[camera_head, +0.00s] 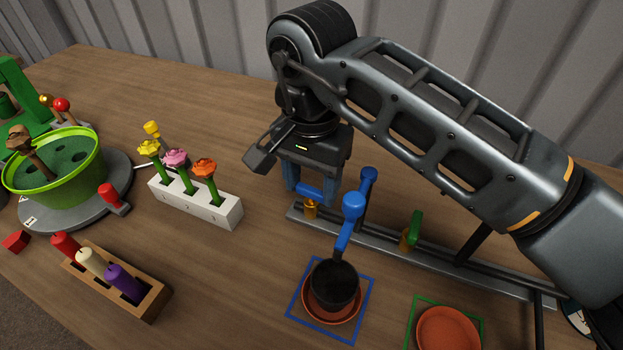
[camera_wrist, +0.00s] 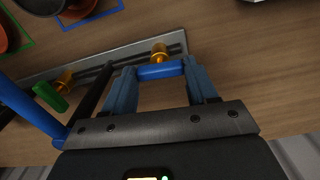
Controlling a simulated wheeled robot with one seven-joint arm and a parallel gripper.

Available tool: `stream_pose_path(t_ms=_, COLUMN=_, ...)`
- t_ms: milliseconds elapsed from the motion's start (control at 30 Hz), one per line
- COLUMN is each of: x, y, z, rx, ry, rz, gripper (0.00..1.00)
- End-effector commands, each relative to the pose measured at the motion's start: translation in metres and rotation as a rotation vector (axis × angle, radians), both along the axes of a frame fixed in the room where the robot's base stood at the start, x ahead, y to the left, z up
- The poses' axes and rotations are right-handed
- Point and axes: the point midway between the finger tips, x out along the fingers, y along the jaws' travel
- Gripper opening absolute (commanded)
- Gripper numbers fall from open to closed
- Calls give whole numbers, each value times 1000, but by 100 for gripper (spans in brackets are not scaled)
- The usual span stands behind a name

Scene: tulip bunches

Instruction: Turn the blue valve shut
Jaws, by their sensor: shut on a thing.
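The blue valve (camera_head: 309,191) is a short blue bar handle on a brass stem, on a grey metal rail (camera_head: 385,246). In the wrist view, the blue handle (camera_wrist: 160,71) lies crosswise between the two blue fingers, its ends against them, with the brass stem just beyond. My gripper (camera_head: 310,197) points down over the valve and is shut on this handle. Beside it, a blue-ended spout (camera_head: 353,205) hangs over a black pot (camera_head: 335,280) on a terracotta saucer in a blue square outline.
A green valve (camera_head: 415,229) stands farther right on the rail, above an empty terracotta saucer (camera_head: 449,331) in a green outline. A blue-topped post (camera_head: 367,180) rises close to my gripper. A white flower block (camera_head: 222,212), candle rack (camera_head: 150,302) and green planter (camera_head: 85,175) stand left.

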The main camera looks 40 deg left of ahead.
Motion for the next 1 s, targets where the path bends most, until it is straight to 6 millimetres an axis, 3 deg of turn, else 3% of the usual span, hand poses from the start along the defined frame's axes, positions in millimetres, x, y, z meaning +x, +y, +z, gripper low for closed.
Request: stream_pose_path(t_ms=1000, x=1, y=-1, z=0, rx=-2, ry=-3, rz=-888, gripper=27)
